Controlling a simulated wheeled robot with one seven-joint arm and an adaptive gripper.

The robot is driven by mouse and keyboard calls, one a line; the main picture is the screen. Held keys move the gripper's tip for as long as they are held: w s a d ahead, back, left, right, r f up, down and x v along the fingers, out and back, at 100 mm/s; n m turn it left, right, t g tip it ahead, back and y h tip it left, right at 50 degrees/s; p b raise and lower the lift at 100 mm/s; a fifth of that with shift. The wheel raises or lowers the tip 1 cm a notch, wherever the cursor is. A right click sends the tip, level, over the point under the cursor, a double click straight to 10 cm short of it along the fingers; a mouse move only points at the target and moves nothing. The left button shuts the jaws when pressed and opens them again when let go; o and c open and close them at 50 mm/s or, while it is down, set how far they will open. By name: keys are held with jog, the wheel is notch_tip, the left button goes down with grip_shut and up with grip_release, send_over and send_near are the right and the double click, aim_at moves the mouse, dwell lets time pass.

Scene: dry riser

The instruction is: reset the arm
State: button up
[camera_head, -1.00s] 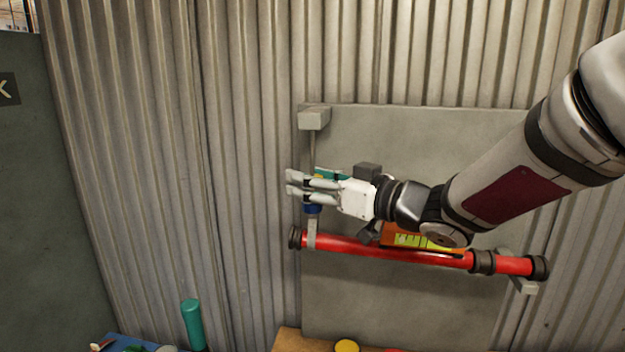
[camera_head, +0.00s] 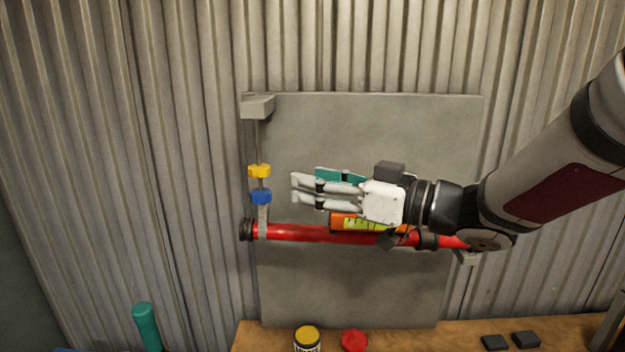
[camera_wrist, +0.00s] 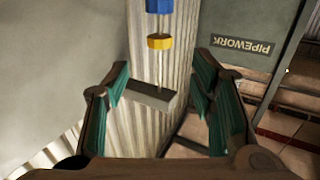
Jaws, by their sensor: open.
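My gripper (camera_head: 294,190) is open and empty, in front of the grey wall panel, pointing left. It is just right of the thin hanger rod with a yellow nut (camera_head: 259,171) and a blue nut (camera_head: 261,196). In the wrist view the spread teal-padded fingers (camera_wrist: 168,112) frame the rod's grey bracket (camera_wrist: 150,96), with the yellow nut (camera_wrist: 160,41) and blue nut (camera_wrist: 160,6) beyond the fingertips. A red pipe (camera_head: 310,233) runs across the panel below my gripper. An orange level with a yellow-green face (camera_head: 362,224) sits along the pipe, partly hidden by my gripper.
A wooden bench (camera_head: 400,338) below carries a yellow-lidded jar (camera_head: 307,338), a red round piece (camera_head: 354,341) and two dark blocks (camera_head: 525,339). A teal cylinder (camera_head: 147,326) stands at lower left. The corrugated wall is close behind the panel. A PIPEWORK sign (camera_wrist: 243,46) shows in the wrist view.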

jog(key=w+d+r+m+t+h, duration=0.1)
jog(key=w+d+m+t+h, duration=0.1)
jog(key=d+m+t+h, duration=0.25)
jog(key=w+d+r+m+t+h, duration=0.1)
jog(key=w+d+t+h, duration=0.2)
jog(key=d+h, duration=0.3)
jog(key=s+d+f+m+g+h, duration=0.2)
jog(key=s+d+m+h, duration=0.35)
jog(key=d, duration=0.45)
jog(key=s+f+m+g, duration=0.1)
jog(key=s+f+g, duration=0.2)
jog(key=s, duration=0.7)
jog(key=s+d+f+m+g, duration=0.1)
jog(key=s+f+g, duration=0.3)
jog(key=s, duration=0.7)
jog(key=shift+d+f, duration=0.2)
jog(key=shift+f, duration=0.7)
